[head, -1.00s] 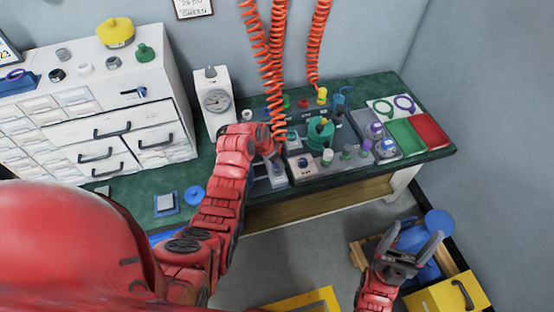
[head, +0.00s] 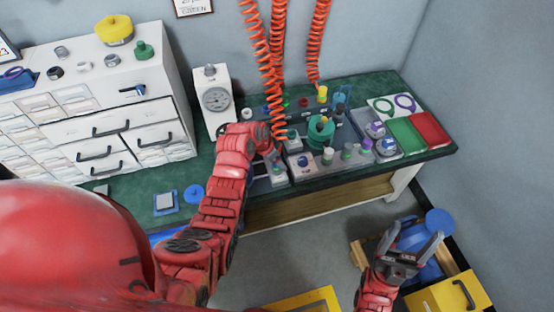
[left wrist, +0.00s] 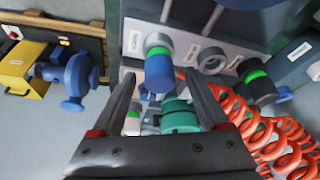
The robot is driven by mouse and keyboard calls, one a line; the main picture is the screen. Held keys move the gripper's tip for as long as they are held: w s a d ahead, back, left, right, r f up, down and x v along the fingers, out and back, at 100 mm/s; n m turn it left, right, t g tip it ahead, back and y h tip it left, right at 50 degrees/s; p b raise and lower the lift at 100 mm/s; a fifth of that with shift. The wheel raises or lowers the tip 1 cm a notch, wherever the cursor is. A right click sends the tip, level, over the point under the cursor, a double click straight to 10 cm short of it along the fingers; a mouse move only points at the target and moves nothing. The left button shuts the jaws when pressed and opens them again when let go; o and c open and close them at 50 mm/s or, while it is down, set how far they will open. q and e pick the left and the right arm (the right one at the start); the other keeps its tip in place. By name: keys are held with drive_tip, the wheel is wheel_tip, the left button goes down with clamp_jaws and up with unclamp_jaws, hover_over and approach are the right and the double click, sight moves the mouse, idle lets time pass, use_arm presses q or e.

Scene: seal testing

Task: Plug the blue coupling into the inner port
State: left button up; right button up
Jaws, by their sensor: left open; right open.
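The blue coupling (left wrist: 159,72), a blue cylinder with a green band, stands at a panel fitting in the left wrist view. My left gripper (left wrist: 163,80) is open, with one finger on each side of it; I cannot tell whether they touch it. To its right is a grey ring-shaped port (left wrist: 212,58) with an open centre. A black coupling with a green band (left wrist: 257,80) is farther right. In the head view my left gripper (head: 273,156) is over the bench, partly hidden by its own wrist. My right gripper (head: 408,249) is open and empty in front of the bench.
Orange coiled hoses (head: 275,70) hang close to my left gripper. A teal cylinder (head: 320,132) and small parts crowd the green bench (head: 225,178). A gauge (head: 216,99) stands behind my left arm. Green (head: 407,135) and red (head: 430,130) trays lie at right.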

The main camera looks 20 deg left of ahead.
use_arm(q)
drive_tip(key=p+v, duration=0.4)
drive_tip(key=v, duration=1.3)
